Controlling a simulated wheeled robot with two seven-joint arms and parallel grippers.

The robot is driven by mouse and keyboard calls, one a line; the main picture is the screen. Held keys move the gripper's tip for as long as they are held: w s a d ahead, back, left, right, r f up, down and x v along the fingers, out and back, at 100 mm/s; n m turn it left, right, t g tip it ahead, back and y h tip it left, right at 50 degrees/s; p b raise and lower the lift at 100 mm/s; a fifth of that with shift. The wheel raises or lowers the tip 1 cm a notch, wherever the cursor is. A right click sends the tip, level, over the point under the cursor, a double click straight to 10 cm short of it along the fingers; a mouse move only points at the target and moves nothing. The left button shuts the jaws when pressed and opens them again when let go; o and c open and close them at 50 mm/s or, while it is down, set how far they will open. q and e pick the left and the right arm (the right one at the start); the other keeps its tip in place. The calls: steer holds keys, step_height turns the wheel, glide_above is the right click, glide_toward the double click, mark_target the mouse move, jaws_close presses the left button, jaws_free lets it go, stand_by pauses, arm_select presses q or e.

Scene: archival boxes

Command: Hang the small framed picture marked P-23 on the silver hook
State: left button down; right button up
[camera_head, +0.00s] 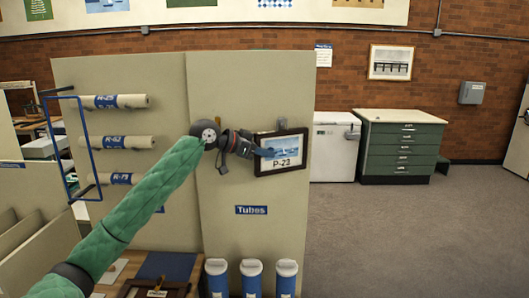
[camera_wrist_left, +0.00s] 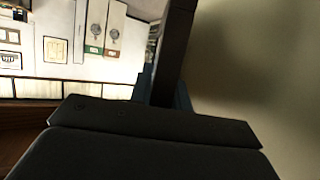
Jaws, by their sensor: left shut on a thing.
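The small picture marked P-23 (camera_head: 281,163) has a dark frame and a blue sailing scene. It is upright, slightly tilted, in front of the beige panel near its right edge. My left gripper (camera_head: 264,151) is shut on the left side of its frame. In the left wrist view the dark frame edge (camera_wrist_left: 174,50) stands up from between the bluish fingertips (camera_wrist_left: 165,97). A grey piece that looks like the silver hook (camera_head: 282,123) shows just above the frame's top edge. Whether the frame touches it cannot be told. My right gripper is not in view.
The beige panel (camera_head: 225,110) carries a blue Tubes label (camera_head: 251,210). Rolled tubes (camera_head: 115,102) and a blue rail frame (camera_head: 83,145) are at left. Blue tubes (camera_head: 251,278) stand below. A green drawer cabinet (camera_head: 400,150) is at the back right; the carpet (camera_head: 420,230) is clear.

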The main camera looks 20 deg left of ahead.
arm_select(q)
steer(key=shift+f, duration=0.65)
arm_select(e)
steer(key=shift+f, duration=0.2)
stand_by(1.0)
arm_select(q)
steer(key=c, duration=1.2)
jaws_free()
steer(key=shift+c, duration=0.2)
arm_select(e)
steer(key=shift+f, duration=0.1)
arm_select(q)
steer(key=shift+a, duration=0.1)
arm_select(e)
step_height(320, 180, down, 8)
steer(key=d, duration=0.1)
arm_select(q)
steer(key=shift+b+v, duration=1)
steer(key=shift+v, duration=0.5)
steer(key=shift+b+v, duration=0.8)
steer(key=shift+v, duration=1.55)
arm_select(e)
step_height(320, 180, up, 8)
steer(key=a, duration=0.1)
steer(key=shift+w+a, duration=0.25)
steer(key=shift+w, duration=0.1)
